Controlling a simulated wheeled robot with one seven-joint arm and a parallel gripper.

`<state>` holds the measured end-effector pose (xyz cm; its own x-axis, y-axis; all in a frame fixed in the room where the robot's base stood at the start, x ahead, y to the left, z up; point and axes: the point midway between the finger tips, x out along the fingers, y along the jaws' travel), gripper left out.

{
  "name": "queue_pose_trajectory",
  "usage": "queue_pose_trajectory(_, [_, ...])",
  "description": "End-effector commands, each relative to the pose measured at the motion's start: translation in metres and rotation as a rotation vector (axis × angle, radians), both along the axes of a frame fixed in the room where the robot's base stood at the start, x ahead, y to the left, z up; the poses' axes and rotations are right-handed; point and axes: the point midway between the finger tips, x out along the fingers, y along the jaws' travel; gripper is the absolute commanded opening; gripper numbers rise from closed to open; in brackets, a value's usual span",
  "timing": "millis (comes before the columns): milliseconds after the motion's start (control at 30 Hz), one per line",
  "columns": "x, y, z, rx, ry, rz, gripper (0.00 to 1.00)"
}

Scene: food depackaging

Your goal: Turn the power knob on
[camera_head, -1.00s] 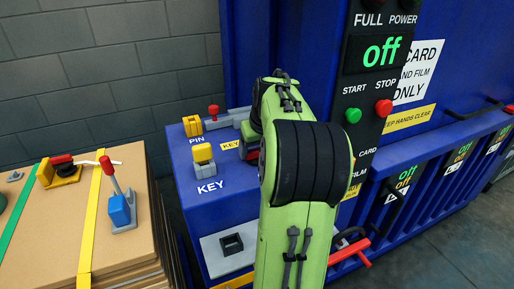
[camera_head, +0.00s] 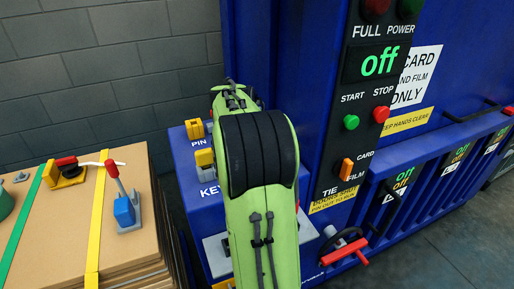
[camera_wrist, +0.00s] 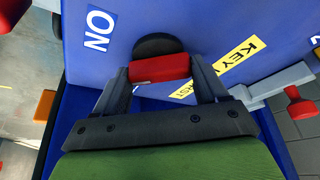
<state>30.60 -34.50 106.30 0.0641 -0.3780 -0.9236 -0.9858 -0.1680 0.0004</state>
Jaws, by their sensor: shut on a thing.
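The power knob (camera_wrist: 158,69) shows in the wrist view as a red bar on a round black base, set on a blue surface. My gripper (camera_wrist: 161,74) has its two dark fingers on either end of the red bar and is shut on it. In the head view my green arm hides the knob and the gripper. The panel display (camera_head: 381,59) reads a green "off".
A yellow key piece (camera_head: 204,158) and a pin piece (camera_head: 195,129) stand beside my arm. A cardboard stack (camera_head: 70,220) with a blue-and-red tool (camera_head: 125,208) is at the left. The panel has a green start button (camera_head: 351,122) and a red stop button (camera_head: 380,114).

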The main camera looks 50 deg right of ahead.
Motion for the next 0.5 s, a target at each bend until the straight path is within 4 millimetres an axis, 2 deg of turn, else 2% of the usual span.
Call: queue_pose_trajectory(500, [0.0024, 0.0001, 0.0026, 0.000, 0.001, -0.465, 0.42])
